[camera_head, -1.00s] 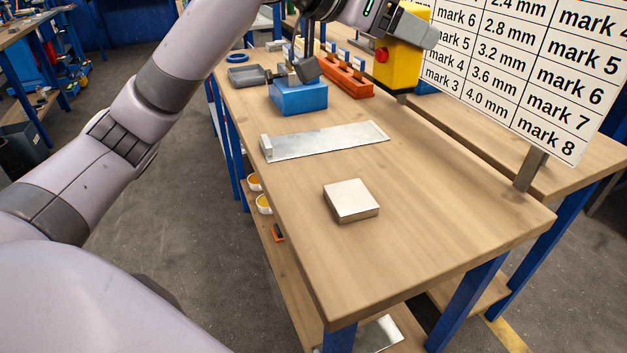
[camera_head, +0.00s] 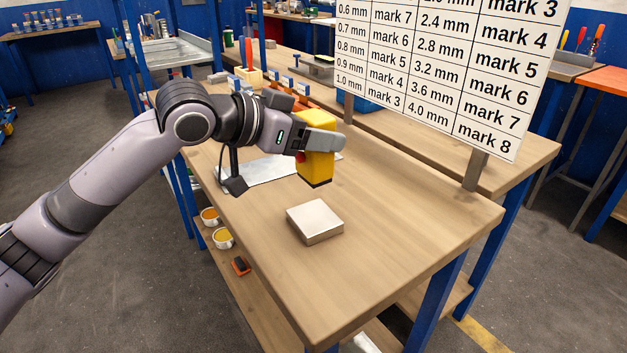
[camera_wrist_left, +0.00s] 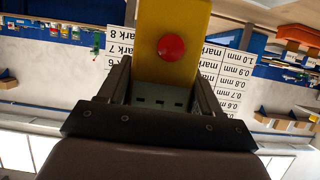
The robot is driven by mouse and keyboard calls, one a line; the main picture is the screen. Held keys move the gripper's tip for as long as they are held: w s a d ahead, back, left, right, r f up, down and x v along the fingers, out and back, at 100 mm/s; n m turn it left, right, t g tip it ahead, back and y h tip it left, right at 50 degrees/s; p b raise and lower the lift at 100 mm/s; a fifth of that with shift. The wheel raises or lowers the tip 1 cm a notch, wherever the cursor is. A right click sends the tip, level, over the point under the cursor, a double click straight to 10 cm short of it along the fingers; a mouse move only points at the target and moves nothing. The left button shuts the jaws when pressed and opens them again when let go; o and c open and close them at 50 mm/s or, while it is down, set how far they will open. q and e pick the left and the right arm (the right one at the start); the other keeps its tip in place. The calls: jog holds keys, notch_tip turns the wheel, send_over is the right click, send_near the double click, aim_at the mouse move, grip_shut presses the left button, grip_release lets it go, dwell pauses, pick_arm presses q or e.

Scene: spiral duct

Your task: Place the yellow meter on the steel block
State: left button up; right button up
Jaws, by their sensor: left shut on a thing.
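The yellow meter (camera_head: 317,160) is a yellow upright box with a dark bottom and a red button on its side. My left gripper (camera_head: 318,142) is shut on it and holds it above the table, behind and slightly above the steel block in the head view. In the left wrist view the meter (camera_wrist_left: 172,22) with its red button sits between the two fingers. The steel block (camera_head: 315,218) is a flat pale square lying on the wooden table, with nothing on it. My right gripper does not show.
A flat metal sheet (camera_head: 262,169) lies on the table behind the meter, partly hidden by my gripper. The table around the block is clear.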

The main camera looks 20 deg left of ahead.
aim_at(303, 176)
pick_arm(q)
notch_tip(303, 176, down, 3)
jog(key=shift+f, duration=0.45)
notch_tip(303, 176, down, 4)
jog(key=shift+b, duration=0.35)
jog(key=shift+r, duration=0.1)
jog(key=o, duration=1.2)
jog(key=shift+f, duration=0.2)
jog(key=shift+r, duration=0.1)
